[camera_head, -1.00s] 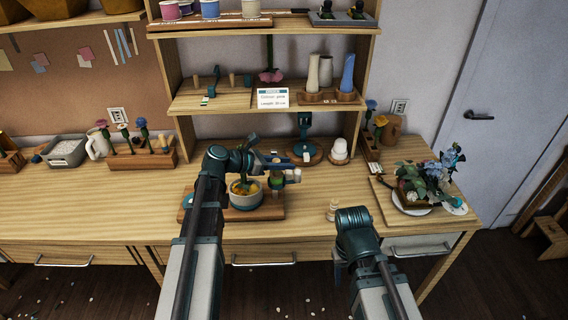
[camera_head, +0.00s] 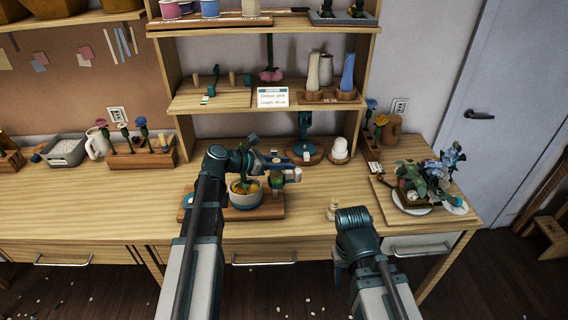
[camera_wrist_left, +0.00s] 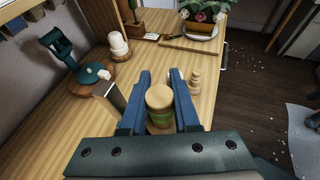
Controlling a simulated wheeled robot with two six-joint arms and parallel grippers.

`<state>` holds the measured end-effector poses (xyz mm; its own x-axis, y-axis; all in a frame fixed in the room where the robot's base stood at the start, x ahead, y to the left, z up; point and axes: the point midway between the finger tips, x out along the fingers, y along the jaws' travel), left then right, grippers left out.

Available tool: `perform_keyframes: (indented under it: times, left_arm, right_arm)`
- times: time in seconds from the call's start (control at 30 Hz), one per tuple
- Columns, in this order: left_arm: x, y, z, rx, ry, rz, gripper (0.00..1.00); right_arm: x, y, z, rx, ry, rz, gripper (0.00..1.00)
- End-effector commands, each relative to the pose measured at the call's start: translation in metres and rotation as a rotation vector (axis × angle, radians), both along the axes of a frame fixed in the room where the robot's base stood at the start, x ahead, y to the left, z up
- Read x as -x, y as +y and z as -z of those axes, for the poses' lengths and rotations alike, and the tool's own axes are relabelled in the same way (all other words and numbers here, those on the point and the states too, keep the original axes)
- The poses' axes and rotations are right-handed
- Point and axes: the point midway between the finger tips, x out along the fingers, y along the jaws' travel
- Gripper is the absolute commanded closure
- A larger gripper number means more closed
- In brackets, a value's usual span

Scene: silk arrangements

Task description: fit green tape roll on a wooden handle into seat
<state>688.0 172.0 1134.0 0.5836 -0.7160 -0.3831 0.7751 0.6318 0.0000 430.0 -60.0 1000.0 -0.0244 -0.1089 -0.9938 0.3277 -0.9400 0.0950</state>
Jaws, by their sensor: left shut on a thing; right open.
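The green tape roll on its wooden handle (camera_wrist_left: 159,105) stands upright between the blue fingers of my left gripper (camera_wrist_left: 159,96), which is shut on it. In the head view the roll (camera_head: 276,181) shows green between the fingers of my left gripper (camera_head: 277,174), over the right part of a wooden board (camera_head: 272,212). I cannot make out the seat or whether the handle touches the board. My right arm is at the front right; its gripper is hidden behind the arm.
A small stacked wooden piece (camera_head: 332,209) stands to the right. A teal tape stand (camera_head: 305,140) and a white-topped wooden piece (camera_head: 339,150) are behind. A flower arrangement (camera_head: 428,182) is far right.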

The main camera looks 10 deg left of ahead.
Motion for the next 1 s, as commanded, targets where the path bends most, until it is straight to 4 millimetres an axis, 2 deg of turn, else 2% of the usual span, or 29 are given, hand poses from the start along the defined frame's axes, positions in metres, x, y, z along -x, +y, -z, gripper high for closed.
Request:
perform_keyframes:
  times: [0.3, 0.33, 0.5, 1.0]
  left_arm:
    - [0.0, 0.0, -0.0001, 0.0, 0.0, 0.0, 1.0]
    - [0.0, 0.0, -0.0001, 0.0, 0.0, 0.0, 0.65]
    - [0.0, 0.0, 0.0, 0.0, 0.0, 0.0, 0.35]
    - [0.0037, 0.0045, -0.0031, 0.0, 0.0, -0.001, 0.35]
  right_arm:
    - [0.0, 0.0, 0.0, 0.0, 0.0, 0.0, 0.5]
    - [0.0, 0.0, 0.0, 0.0, 0.0, 0.0, 0.5]
    - [0.0, 0.0, 0.0, 0.0, 0.0, 0.0, 0.5]
    - [0.0, 0.0, -0.0031, 0.0, 0.0, 0.0, 0.5]
